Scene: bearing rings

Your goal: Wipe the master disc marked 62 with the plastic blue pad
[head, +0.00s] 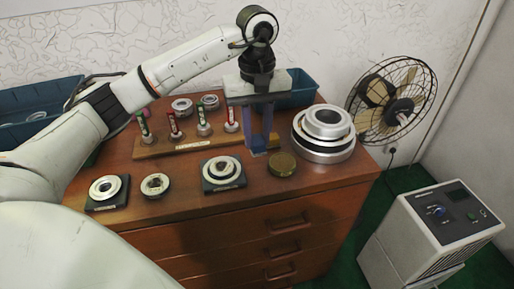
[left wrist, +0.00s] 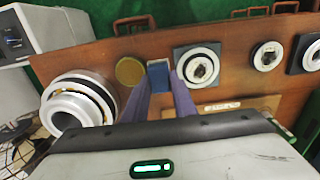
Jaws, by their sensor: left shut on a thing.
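My left gripper (head: 262,146) points down over the dresser top, and its fingers also show in the left wrist view (left wrist: 161,92). It is shut on the blue pad (left wrist: 158,78), which sits between the fingertips, at or just above the wood; I cannot tell if it touches. Ringed discs lie to its left in the head view: one on a dark square base (head: 222,172), a bare one (head: 155,185), and one on another dark base (head: 107,190). A brass disc (head: 282,164) lies just right of the pad. The number 62 is not readable on any of them.
A wooden rack (head: 160,152) with red- and green-tagged plugs stands behind the discs. A stack of large rings (head: 323,135) is at the right, near the fan (head: 392,102). Blue bins (head: 298,90) sit at the back and left. Bare wood (head: 180,207) lies in front.

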